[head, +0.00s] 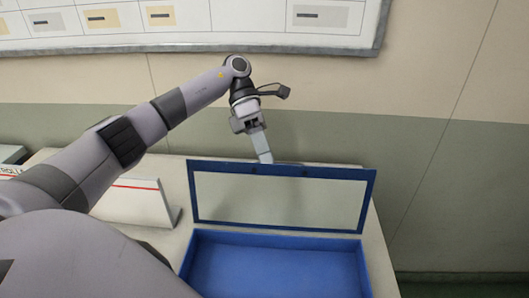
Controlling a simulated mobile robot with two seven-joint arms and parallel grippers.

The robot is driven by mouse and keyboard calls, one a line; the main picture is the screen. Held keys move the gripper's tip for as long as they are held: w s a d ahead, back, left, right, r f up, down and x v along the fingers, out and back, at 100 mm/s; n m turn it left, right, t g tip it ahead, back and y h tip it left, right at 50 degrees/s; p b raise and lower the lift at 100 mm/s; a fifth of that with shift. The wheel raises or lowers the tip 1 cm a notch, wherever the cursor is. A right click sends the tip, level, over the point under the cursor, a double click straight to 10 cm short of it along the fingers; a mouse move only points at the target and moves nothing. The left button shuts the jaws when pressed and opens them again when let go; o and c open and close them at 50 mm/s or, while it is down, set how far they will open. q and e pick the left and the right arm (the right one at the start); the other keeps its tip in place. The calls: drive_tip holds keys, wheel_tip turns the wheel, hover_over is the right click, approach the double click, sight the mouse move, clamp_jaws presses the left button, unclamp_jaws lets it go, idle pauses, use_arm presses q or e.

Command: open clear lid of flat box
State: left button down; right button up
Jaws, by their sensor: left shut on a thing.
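The flat box (276,239) is blue and stands on a white table, its inside empty where I can see it. Its clear lid (280,200) has a blue frame and stands raised, roughly upright at the back of the box. My left gripper (264,157) reaches in from the left and points down at the lid's top edge. It is shut on the lid's upper rim, near the middle. The exact contact is small and partly hidden behind the rim. My right gripper does not show. The front of the box is cut off by the picture's lower edge.
The white table (384,272) has a narrow bare strip right of the box. A white holder with a red line (140,203) stands left of the box. A wall (435,160) rises close behind, with a framed board (225,28) above.

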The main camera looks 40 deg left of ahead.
use_arm(q)
drive_tip(key=c, duration=1.2)
unclamp_jaws()
drive_tip(key=shift+s+f, duration=0.2)
drive_tip(key=shift+f, duration=0.55)
drive_tip(key=shift+o, duration=0.2)
drive_tip(key=shift+r, duration=0.15)
drive_tip(key=shift+a+r, duration=0.1)
drive_tip(key=shift+w+r, duration=0.1)
drive_tip(key=p+v, duration=0.1)
drive_tip(key=v, duration=0.6)
